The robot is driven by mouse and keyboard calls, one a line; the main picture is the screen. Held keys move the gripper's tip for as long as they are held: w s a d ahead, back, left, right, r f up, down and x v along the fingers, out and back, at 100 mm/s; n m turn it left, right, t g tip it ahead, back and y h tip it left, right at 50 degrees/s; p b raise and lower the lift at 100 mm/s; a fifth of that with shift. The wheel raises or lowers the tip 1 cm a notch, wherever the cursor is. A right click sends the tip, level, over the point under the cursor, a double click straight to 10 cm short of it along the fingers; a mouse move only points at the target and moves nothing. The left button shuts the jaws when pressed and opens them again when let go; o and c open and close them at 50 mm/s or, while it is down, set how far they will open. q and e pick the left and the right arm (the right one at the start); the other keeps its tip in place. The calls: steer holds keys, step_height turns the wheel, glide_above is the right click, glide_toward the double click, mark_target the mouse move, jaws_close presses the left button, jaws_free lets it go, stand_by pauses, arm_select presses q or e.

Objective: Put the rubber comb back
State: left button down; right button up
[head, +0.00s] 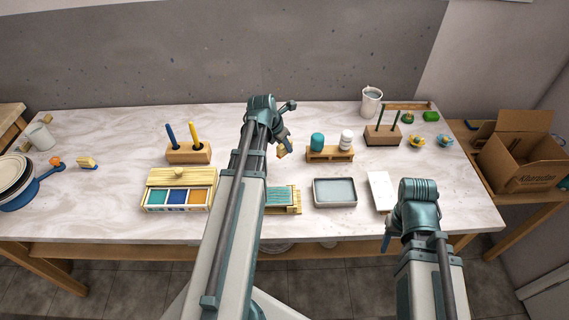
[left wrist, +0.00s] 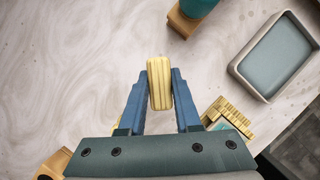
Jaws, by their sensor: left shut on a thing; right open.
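My left gripper (head: 284,146) is above the table, behind the wooden slatted rack, and shut. In the left wrist view its two blue fingers (left wrist: 159,95) close on the sides of a small pale yellow, ridged piece (left wrist: 160,83), which looks like the rubber comb. In the head view only a tan bit of the comb (head: 282,153) shows below the fingers. My right gripper (head: 387,242) is low near the table's front edge at the right; it is open and empty, partly hidden by its own wrist.
A slatted wooden rack with a teal piece (head: 282,197), a grey tray (head: 335,192), a wooden stand with teal and white jars (head: 330,154), a holder with blue and yellow tools (head: 188,153) and a paint box (head: 178,196) surround the arm. A white tile (head: 381,190) lies right. The back middle table is clear.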

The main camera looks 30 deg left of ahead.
mark_target(279, 148)
arm_select(q)
step_height(279, 148, down, 2)
steer(key=shift+b, duration=0.45)
arm_select(e)
step_height(279, 148, down, 2)
steer(key=shift+f, duration=0.1)
arm_select(q)
step_height(279, 148, down, 4)
steer(key=b, duration=0.3)
steer(key=shift+r+b, duration=0.1)
steer(key=shift+b, duration=0.25)
arm_select(e)
step_height(279, 148, down, 4)
steer(key=shift+r, duration=0.2)
arm_select(q)
steer(key=c, duration=0.6)
jaws_free()
arm_select(e)
steer(key=shift+f, duration=0.1)
arm_select(q)
steer(key=p+v, duration=1.1)
steer(key=v, duration=0.1)
steer(key=shift+d+r, duration=0.1)
arm_select(e)
step_height(279, 148, up, 11)
steer(key=shift+r, duration=0.2)
